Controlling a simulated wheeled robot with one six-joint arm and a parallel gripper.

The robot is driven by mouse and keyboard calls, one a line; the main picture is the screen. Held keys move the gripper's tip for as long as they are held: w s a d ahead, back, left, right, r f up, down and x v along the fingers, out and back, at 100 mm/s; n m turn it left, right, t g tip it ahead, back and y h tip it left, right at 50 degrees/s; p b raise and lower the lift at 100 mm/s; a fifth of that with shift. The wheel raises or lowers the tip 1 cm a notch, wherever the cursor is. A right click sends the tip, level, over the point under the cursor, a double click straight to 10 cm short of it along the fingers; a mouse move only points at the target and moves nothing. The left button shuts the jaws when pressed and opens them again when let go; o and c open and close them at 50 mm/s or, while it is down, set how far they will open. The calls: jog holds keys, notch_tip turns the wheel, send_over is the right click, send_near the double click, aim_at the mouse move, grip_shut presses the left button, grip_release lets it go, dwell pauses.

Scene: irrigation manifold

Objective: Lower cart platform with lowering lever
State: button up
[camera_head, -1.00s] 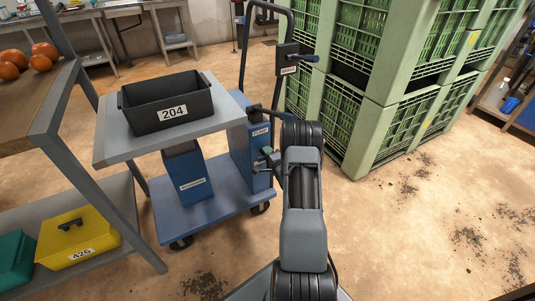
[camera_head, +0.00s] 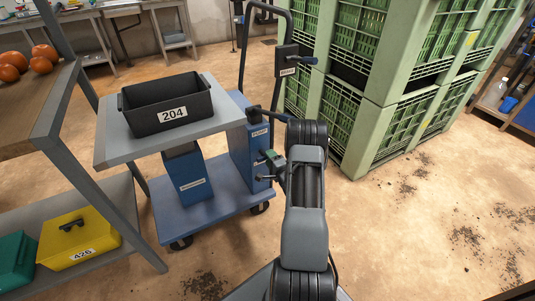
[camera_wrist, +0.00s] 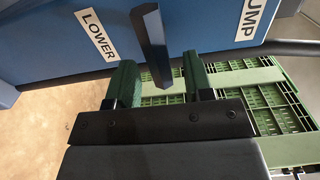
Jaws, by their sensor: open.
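The lowering lever (camera_wrist: 152,45) is a dark bar beside the white LOWER label on the cart's blue housing (camera_wrist: 50,45). In the wrist view its free end reaches between the two green fingers of my gripper (camera_wrist: 160,82), which are open with gaps on both sides. In the head view my gripper (camera_head: 272,160) is at the right side of the blue housing (camera_head: 240,135), partly hidden by my arm. The grey cart platform (camera_head: 125,148) stands raised above the blue base (camera_head: 215,207) and carries a black bin marked 204 (camera_head: 150,107).
A PUMP label (camera_wrist: 250,18) sits right of the lever. The cart's push handle (camera_head: 290,40) rises behind the housing. Green crates (camera_head: 375,110) are stacked at the right. A shelf (camera_head: 100,205) with a yellow box (camera_head: 75,240) stands left.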

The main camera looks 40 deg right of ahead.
jog(key=s+a+p, duration=0.1)
jog(key=s+p, duration=0.1)
jog(key=s, duration=0.8)
jog(key=shift+s+a, duration=0.15)
jog(key=shift+a, duration=0.05)
jog(key=shift+s, duration=0.1)
